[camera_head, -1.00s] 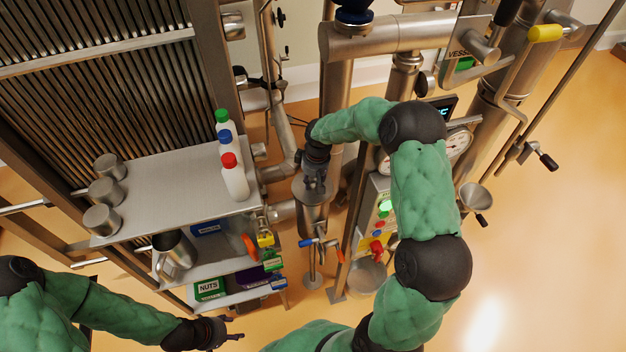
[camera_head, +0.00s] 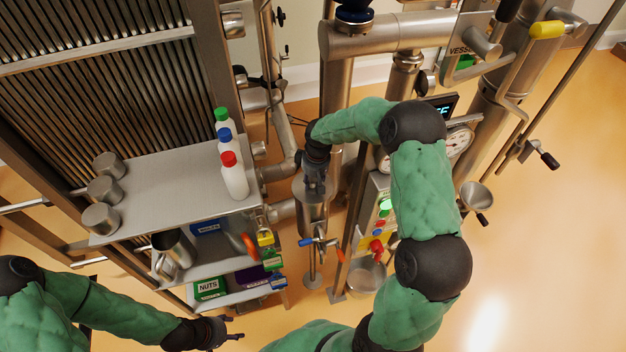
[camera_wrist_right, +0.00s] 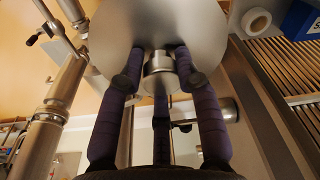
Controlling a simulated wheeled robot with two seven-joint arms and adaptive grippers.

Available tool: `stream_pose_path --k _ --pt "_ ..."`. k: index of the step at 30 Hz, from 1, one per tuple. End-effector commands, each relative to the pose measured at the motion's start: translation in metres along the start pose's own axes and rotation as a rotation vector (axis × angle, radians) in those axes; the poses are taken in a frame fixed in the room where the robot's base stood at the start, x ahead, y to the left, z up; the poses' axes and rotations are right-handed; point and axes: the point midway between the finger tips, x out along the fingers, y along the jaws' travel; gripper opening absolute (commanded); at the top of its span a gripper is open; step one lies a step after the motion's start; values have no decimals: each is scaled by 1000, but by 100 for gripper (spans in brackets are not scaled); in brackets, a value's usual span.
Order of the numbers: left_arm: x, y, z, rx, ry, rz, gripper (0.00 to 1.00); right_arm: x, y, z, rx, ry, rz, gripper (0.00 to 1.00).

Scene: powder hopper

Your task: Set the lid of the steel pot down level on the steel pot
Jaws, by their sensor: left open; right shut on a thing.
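My right gripper (camera_head: 313,190) reaches down over an upright steel cylinder (camera_head: 312,222) in the head view; I cannot tell surely whether this is the steel pot. In the right wrist view its dark fingers (camera_wrist_right: 158,75) are shut around the steel knob (camera_wrist_right: 160,84) of the lid. The lid's broad round disc (camera_wrist_right: 150,25) spans the top of that view and hides what lies beyond it. The gap between lid and pot, and any tilt, cannot be made out. My left gripper (camera_head: 238,329) is open and empty at the bottom left, far from the lid.
A steel shelf (camera_head: 160,190) at left bears several small steel pots (camera_head: 100,218) and bottles with green, blue and red (camera_head: 234,178) caps. A jug (camera_head: 174,252) stands below. Pipes (camera_head: 385,38) and a lit control panel (camera_head: 383,207) crowd the right arm. Floor at right is open.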

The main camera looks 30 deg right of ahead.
Motion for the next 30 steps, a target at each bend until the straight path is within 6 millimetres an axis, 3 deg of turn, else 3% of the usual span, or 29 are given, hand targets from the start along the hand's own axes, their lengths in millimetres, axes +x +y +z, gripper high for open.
stream_pose_path --k 9,10,12,13,23,30 --pt "3 -1 0 0 0 0 54 3 0 0 0 2 1 0" --pt "2 -1 0 0 0 0 54 3 0 0 0 2 1 39" --pt "2 -1 0 0 0 0 54 2 0 0 0 2 1 59" --pt "2 -1 0 0 0 0 54 2 0 0 0 2 1 61" --pt "2 -1 0 0 0 0 54 2 0 1 0 -1 0 61" --pt "2 -1 0 0 0 0 54 -25 0 0 -2 3 2 61"
